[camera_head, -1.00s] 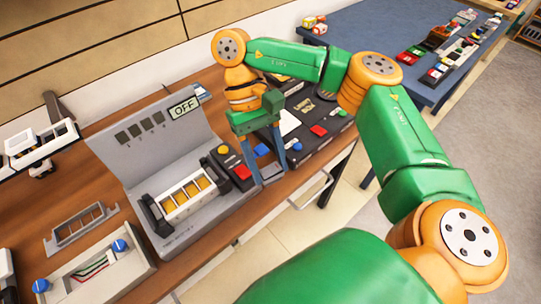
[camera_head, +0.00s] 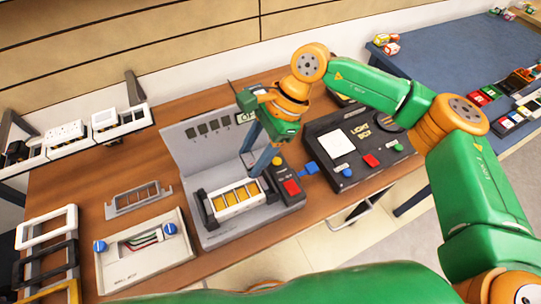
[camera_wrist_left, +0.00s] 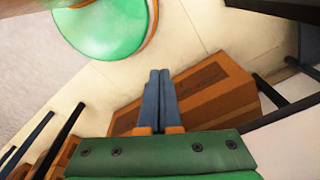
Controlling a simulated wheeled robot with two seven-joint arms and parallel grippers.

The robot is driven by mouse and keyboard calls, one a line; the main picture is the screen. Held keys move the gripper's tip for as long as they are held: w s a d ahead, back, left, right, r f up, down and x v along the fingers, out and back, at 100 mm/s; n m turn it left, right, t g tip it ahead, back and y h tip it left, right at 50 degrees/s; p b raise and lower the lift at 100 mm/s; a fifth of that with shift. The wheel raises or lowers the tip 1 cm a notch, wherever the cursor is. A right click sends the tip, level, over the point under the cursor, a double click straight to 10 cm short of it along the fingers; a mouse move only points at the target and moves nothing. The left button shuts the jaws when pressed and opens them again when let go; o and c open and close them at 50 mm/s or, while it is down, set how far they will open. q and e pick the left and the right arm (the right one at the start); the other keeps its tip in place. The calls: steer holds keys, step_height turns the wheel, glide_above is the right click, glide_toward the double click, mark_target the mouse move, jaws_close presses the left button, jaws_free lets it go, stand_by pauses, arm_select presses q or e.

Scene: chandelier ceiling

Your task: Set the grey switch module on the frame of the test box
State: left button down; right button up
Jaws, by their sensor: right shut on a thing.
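The grey test box (camera_head: 188,152) stands on the wooden table, with a display on its upright back panel. Its frame (camera_head: 238,201) is pale, with several yellow openings and black handles at the ends. My right gripper (camera_head: 253,168) points down just behind the frame's right end, left of the yellow button. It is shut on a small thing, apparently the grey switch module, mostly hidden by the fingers. I cannot tell whether this touches the frame. My left gripper (camera_wrist_left: 162,100) shows in the left wrist view, fingers together and empty, over the floor.
A black light box (camera_head: 350,165) stands right of the test box. A pale box (camera_head: 120,262) with blue knobs and a loose grey frame (camera_head: 137,199) lie to the left. A brown box (camera_wrist_left: 205,98) lies below the left gripper.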

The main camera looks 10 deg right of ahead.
steer(key=shift+f+b, duration=0.35)
steer(key=shift+f, duration=0.2)
step_height(320, 180, down, 6)
steer(key=b, duration=0.2)
steer(key=shift+r+b, duration=0.15)
steer(key=shift+b, duration=0.2)
steer(key=shift+b, duration=0.3)
steer(key=shift+b, duration=0.3)
stand_by(0.4)
steer(key=shift+f+b, duration=0.75)
steer(key=shift+b, duration=0.25)
